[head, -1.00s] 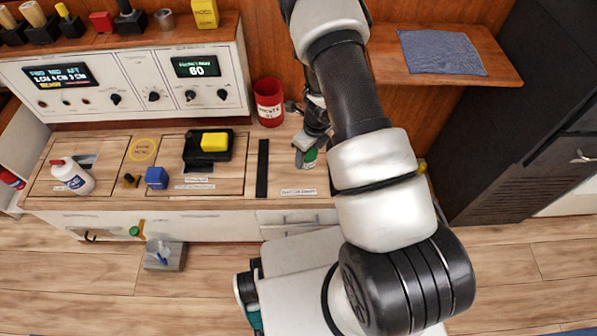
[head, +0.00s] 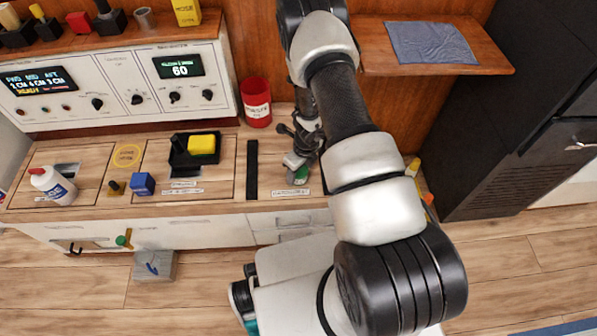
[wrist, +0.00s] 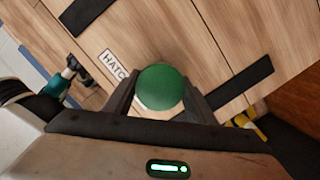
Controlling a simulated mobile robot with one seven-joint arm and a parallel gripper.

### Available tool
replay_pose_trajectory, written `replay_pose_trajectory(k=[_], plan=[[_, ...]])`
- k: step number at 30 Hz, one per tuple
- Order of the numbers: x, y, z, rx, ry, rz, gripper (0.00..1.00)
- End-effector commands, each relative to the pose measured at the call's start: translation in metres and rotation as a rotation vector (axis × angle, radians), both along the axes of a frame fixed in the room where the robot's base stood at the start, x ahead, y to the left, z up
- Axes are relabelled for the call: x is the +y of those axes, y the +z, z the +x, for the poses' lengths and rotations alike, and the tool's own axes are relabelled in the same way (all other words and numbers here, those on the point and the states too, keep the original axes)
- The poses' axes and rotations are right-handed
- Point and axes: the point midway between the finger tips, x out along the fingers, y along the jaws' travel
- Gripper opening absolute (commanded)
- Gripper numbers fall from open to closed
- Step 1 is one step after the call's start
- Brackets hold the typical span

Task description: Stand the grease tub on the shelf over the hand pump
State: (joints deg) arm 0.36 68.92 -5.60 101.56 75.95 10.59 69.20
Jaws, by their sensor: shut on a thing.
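My gripper (wrist: 158,98) is shut on a round tub with a green lid (wrist: 160,87), which I take to be the grease tub. In the head view the tub (head: 301,176) shows as a small green patch below my gripper (head: 298,166), over the right part of the counter; its height above the wood is unclear. The wooden shelf (head: 376,58) is on the wall at the upper right, behind my arm. A yellow thing (head: 413,167), perhaps the hand pump, is partly hidden by my arm, below the shelf; yellow parts also show in the wrist view (wrist: 246,126).
A folded blue cloth (head: 430,43) covers much of the shelf's top; bare wood shows at its left and front. A red cup (head: 256,103) stands left of my gripper. A black bar (head: 252,170) lies on the counter (head: 225,195). A dark cabinet (head: 500,110) stands right.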

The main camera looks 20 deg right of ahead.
Motion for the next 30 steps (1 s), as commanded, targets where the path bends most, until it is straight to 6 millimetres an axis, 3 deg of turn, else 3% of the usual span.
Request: replay_pose_trajectory(k=[8, 9, 12, 22, 26, 30], plan=[[0.0, -0.008, 0.0, 0.0, 0.001, 0.0, 0.19], [0.0, -0.007, 0.0, 0.0, 0.001, 0.0, 0.57], [0.0, -0.007, 0.0, 0.001, 0.001, -0.001, 0.69], [0.0, -0.001, 0.0, 0.0, 0.001, 0.0, 0.69], [-0.001, 0.015, -0.001, 0.0, 0.001, 0.0, 0.69], [-0.003, 0.047, -0.004, -0.002, 0.0, 0.0, 0.69]])
